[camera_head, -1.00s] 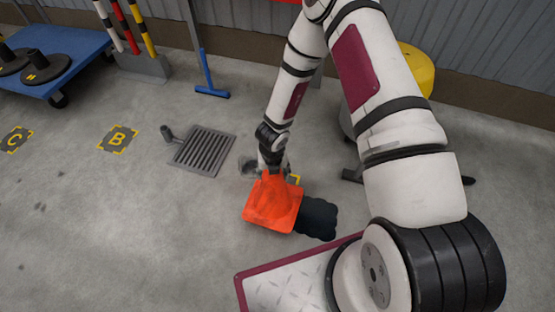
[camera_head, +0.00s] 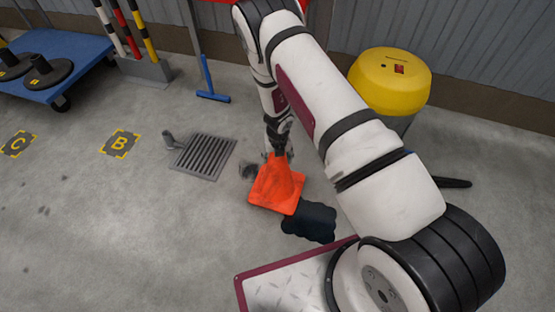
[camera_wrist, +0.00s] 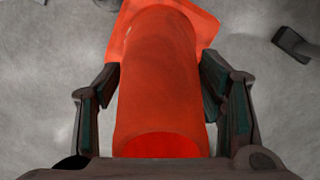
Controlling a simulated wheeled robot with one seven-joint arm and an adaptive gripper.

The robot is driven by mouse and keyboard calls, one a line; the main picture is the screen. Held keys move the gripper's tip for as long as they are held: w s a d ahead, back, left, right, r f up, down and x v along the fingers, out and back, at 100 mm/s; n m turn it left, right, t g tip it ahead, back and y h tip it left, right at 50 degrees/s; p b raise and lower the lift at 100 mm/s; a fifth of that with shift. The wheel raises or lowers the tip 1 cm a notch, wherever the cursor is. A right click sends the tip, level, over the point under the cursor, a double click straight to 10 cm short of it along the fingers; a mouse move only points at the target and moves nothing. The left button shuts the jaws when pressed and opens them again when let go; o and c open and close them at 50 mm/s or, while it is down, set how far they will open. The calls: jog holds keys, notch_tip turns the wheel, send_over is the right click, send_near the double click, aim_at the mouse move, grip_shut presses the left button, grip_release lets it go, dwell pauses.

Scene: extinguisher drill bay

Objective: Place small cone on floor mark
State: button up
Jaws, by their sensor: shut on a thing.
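My gripper (camera_head: 279,155) is shut on the small orange cone (camera_head: 277,190), gripping it near its narrow top. In the wrist view, the cone (camera_wrist: 160,85) sits between both fingers with its square base pointing away from the camera. The cone looks roughly upright; I cannot tell whether its base touches the floor. Floor mark B (camera_head: 120,143), yellow corners around a dark square, lies to the left beyond the drain. Floor mark C (camera_head: 17,144) lies at the far left. No mark shows beneath the cone.
A floor drain grate (camera_head: 204,157) lies left of the cone, with a small grey object (camera_head: 170,139) beside it. A dark wavy-edged patch (camera_head: 310,222) is right of the cone. A blue cart (camera_head: 70,50), striped posts (camera_head: 130,27) and a yellow-topped bin (camera_head: 390,80) stand near the wall.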

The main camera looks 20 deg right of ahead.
jog(key=f+b, duration=0.1)
jog(key=w+f+b, duration=0.1)
jog(key=f, duration=0.1)
jog(key=shift+d+f, duration=0.15)
jog(key=shift+f, duration=0.05)
dwell(0.4)
jog(key=o, duration=1.7)
jog(key=shift+f, duration=0.1)
jog(key=shift+o, duration=0.2)
